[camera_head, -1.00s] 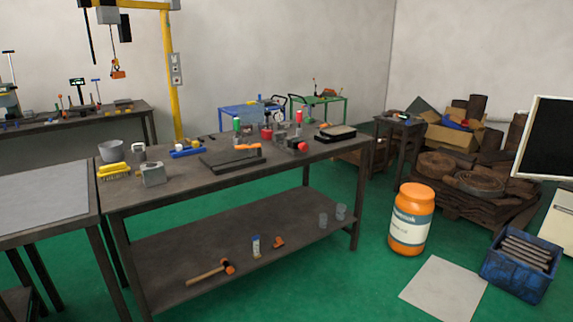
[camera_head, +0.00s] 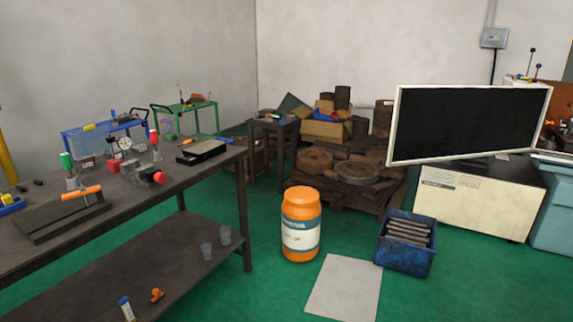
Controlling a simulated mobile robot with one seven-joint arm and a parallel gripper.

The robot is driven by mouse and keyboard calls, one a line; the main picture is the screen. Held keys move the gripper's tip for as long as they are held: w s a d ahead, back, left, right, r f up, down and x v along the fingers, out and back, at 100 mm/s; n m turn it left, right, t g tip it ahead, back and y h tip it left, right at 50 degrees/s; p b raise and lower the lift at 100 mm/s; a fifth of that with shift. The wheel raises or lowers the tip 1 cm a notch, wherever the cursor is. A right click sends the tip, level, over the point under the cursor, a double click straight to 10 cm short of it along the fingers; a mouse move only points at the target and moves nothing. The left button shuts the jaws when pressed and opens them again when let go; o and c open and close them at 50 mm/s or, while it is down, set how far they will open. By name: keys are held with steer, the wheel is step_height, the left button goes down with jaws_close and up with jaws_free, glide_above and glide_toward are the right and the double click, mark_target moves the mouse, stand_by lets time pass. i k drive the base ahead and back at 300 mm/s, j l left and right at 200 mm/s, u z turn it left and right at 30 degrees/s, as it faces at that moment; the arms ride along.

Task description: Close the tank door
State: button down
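No tank door can be made out for certain. A large black panel with a pale frame (camera_head: 468,122) stands at the right, tilted slightly, above a low white cabinet (camera_head: 475,203). I cannot tell whether this panel is the door. A pale blue-grey bin or casing (camera_head: 553,215) is cut off by the right edge. My gripper is not in view.
A dark workbench (camera_head: 60,215) with tools fills the left. An orange drum (camera_head: 300,222), a blue crate of bars (camera_head: 406,243) and a pale floor sheet (camera_head: 344,288) stand or lie mid-floor. A loaded pallet (camera_head: 350,190) is behind. Green floor is free at the front right.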

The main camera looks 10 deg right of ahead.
mark_target(431, 124)
steer(key=i+l+z, duration=0.1)
steer(key=i+z, duration=0.75)
steer(key=i+l+u, duration=0.15)
steer(key=i+u, duration=0.15)
steer(key=i, duration=1.05)
steer(key=i+l+u, duration=0.1)
steer(key=i+u, duration=0.2)
steer(key=i, duration=0.9)
